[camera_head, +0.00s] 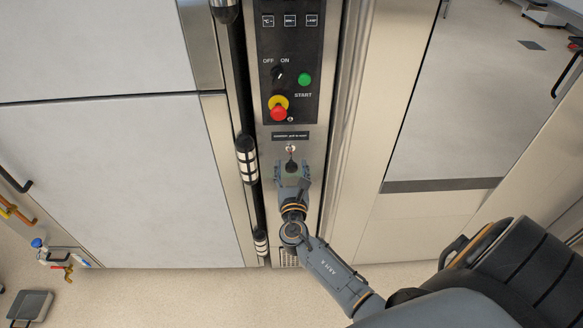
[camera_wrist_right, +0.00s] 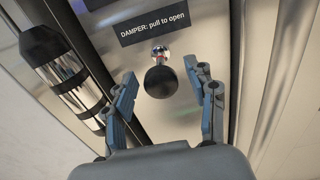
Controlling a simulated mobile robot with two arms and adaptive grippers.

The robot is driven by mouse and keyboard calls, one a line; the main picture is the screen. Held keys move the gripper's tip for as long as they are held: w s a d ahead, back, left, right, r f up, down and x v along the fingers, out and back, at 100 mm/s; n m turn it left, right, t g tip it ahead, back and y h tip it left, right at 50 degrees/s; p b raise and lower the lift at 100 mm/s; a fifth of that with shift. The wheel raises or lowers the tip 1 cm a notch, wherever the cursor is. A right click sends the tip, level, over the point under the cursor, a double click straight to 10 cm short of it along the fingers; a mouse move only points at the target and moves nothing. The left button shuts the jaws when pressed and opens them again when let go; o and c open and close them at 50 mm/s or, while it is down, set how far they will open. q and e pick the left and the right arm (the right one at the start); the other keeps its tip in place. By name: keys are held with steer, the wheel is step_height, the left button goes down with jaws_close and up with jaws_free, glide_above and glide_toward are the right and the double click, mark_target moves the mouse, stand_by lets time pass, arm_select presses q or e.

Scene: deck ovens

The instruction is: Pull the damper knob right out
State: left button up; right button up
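The damper knob is a black ball on a short shiny metal stem, below a black label reading "DAMPER: pull to open". In the right wrist view the knob (camera_wrist_right: 160,81) sits between and slightly beyond the fingertips. In the head view the knob (camera_head: 290,165) shows low on the steel panel. My right gripper (camera_head: 291,172) is open around the knob's near side. Its two blue-grey fingers (camera_wrist_right: 162,92) stand apart on either side, with gaps to the ball. My left gripper is in neither view.
A control panel (camera_head: 290,60) with a green button, a red knob and a switch lies above the damper. A black vertical bar with metal-banded grips (camera_head: 246,160) runs close on the left. A steel door column (camera_head: 345,130) stands on the right.

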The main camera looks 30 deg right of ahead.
steer(key=v, duration=1.2)
steer(key=shift+f, duration=0.15)
steer(key=s+a+f+m+g+y, duration=0.25)
steer(key=s+f+m+g, duration=0.35)
steer(key=f, duration=1)
steer(key=s+a+f+m+g+y, duration=0.1)
steer(key=s+f+m+g+y, duration=0.35)
steer(key=f, duration=1.15)
steer(key=s+f+m+g, duration=0.1)
steer(key=s+f+m, duration=0.3)
steer(key=s, duration=0.5)
steer(key=s+a+f+m+g+y, duration=0.1)
steer(key=s+f+m, duration=0.4)
steer(key=s+m, duration=0.2)
steer(key=s+f+m+g+y, duration=0.1)
steer(key=s+f+m, duration=0.3)
steer(key=s, duration=0.7)
steer(key=shift+s+a+f+m+g, duration=0.2)
steer(key=shift+s+a+m+g, duration=0.2)
steer(key=shift+m, duration=0.55)
steer(key=shift+w, duration=0.1)
steer(key=shift+c, duration=0.2)
